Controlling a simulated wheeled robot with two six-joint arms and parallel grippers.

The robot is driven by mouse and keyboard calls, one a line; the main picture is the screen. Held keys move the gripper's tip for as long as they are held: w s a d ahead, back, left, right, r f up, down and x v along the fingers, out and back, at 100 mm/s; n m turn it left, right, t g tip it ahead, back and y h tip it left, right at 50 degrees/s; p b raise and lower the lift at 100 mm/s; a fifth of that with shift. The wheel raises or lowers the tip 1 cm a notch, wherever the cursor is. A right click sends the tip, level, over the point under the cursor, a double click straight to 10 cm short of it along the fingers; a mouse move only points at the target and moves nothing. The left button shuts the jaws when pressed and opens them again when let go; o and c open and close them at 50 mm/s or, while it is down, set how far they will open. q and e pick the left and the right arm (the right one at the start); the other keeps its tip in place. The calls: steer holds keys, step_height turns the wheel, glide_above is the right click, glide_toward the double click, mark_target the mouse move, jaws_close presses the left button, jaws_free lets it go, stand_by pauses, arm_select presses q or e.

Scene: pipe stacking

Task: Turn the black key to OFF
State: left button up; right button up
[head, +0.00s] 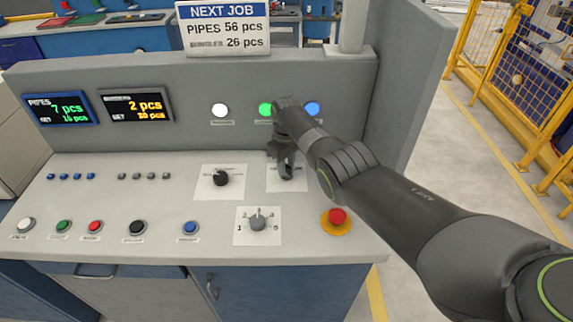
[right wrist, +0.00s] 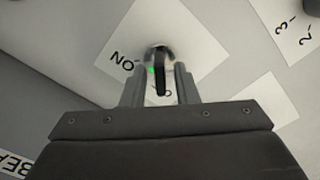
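The black key (right wrist: 160,80) stands in a white plate (right wrist: 193,27) marked with letters that read "NO" in the right wrist view, probably ON from the other side. The rest of the lettering is partly hidden. In the head view the key (head: 287,173) is partly covered by my right gripper (head: 283,168), which reaches down over it. In the right wrist view the two fingers of my right gripper (right wrist: 161,85) stand on either side of the key, with a gap to it on both sides. My left gripper is not in view.
A black knob (head: 221,179) is left of the key, and a grey numbered dial (head: 258,223) is in front. A red mushroom button (head: 337,216) sits front right. The upright back panel (head: 190,85) rises behind. Several push buttons line the left front.

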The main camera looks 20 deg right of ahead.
mark_target(287, 164)
steer(key=shift+o, duration=0.2)
step_height(287, 164, up, 6)
steer(key=shift+f+p, duration=0.25)
steer(key=shift+p, duration=0.3)
step_height(287, 164, up, 12)
steer(key=b, duration=0.2)
